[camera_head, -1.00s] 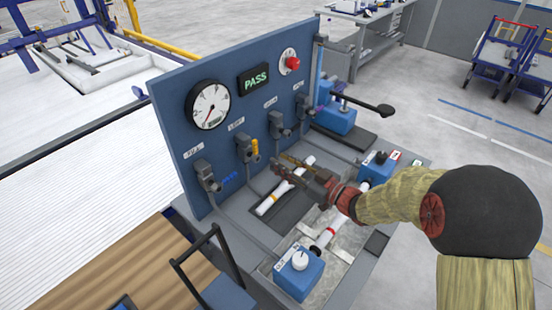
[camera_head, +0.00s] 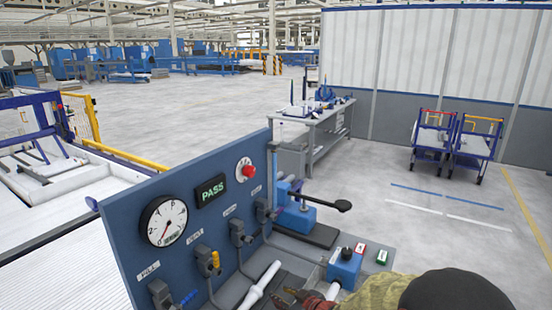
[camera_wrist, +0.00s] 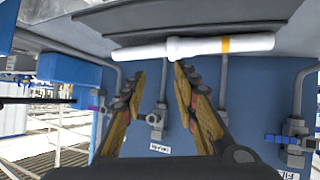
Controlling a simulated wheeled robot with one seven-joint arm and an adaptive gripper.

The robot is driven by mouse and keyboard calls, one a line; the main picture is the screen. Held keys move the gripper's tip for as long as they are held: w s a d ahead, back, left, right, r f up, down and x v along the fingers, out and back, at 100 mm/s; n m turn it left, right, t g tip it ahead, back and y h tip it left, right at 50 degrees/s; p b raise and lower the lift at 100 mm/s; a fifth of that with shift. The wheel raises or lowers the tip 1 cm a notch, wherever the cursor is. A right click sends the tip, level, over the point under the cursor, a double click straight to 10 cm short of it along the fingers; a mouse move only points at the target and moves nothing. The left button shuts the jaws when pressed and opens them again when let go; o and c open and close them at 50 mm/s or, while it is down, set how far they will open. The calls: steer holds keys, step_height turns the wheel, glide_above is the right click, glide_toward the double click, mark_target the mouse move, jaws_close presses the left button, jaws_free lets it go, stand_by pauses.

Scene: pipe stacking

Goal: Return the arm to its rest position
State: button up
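My gripper (camera_head: 288,299) is at the bottom edge of the head view, partly cut off, with my arm to its right. In the wrist view my gripper (camera_wrist: 160,75) has its two fingers well apart with nothing between them. A white pipe (camera_head: 262,284) lies on the bench just left of my gripper in the head view. The lower bench is outside the head view.
A blue panel (camera_head: 120,250) with a gauge (camera_head: 163,221), a PASS display (camera_head: 211,190), a red button (camera_head: 249,171) and several valves stands behind the bench. A blue clamp block (camera_head: 345,268) sits right of the pipe. Blue carts (camera_head: 455,140) stand farther off on open floor.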

steer(key=s+d+m+h, duration=0.1)
steer(key=d, duration=0.2)
steer(key=s+d+m+g+h, duration=0.1)
steer(key=s+d+h, duration=0.1)
steer(key=d, duration=0.1)
steer(key=s+d+h, duration=0.1)
steer(key=d, duration=0.3)
steer(key=shift+s+r+m+g+h, duration=0.1)
steer(key=shift+s+m+g+h, duration=0.1)
steer(key=shift+m+g+h, duration=0.15)
steer(key=s+d+r+m+g+h, duration=0.15)
steer(key=s+r, duration=0.25)
steer(key=s, duration=0.5)
steer(key=s+d+r+m+g, duration=0.2)
steer(key=s+d+r, duration=0.15)
steer(key=s, duration=0.55)
steer(key=s+d+r+m+g+h, duration=0.15)
steer(key=s+r, duration=0.25)
steer(key=s, duration=0.4)
steer(key=s+r+m+t+y, duration=0.1)
steer(key=s+r, duration=0.3)
steer(key=r, duration=0.4)
steer(key=shift+s+d+r+t, duration=0.2)
steer(key=shift+s+r+t, duration=0.1)
steer(key=shift+t, duration=0.45)
